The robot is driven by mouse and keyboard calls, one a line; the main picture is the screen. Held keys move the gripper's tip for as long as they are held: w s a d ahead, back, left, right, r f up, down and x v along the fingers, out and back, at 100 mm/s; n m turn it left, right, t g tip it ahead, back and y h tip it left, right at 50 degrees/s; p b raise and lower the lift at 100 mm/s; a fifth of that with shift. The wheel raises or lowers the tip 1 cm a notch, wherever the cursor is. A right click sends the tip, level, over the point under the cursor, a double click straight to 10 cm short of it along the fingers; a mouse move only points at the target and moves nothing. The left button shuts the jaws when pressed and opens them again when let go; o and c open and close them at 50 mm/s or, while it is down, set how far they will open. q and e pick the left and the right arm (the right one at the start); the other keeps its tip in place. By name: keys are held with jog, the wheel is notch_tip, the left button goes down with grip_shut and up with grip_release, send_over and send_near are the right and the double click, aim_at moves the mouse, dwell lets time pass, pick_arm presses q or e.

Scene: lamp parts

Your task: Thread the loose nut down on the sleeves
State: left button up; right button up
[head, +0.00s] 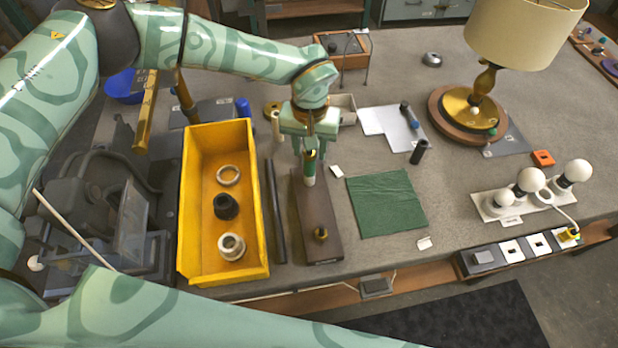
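A dark wooden block (316,208) lies lengthwise on the bench, right of the yellow bin. A small brass fitting (321,234) stands at its near end. At its far end an upright sleeve, pale at its lower part (309,181), stands under my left gripper (309,153). The gripper points straight down, right over the sleeve. A bit of brass shows at the fingertips, but I cannot tell whether it is the nut or whether the fingers are closed on it. My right arm crosses the bottom edge; its gripper is out of view.
The yellow bin (262,262) holds a cream ring (228,175), a black socket (226,206) and another pale ring (231,246). A dark rod (275,212) lies between bin and block. A green cloth (386,203) lies right of the block. A lamp (484,84) stands far right.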

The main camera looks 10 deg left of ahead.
pick_arm(q)
jog(key=shift+n, duration=0.5)
grip_shut()
jog(key=shift+c, duration=1.1)
grip_release()
jog(key=shift+m, duration=0.6)
jog(key=o, duration=0.5)
notch_tip(320, 180, up, 16)
jog(key=shift+r+p, duration=0.2)
jog(key=shift+p, duration=0.35)
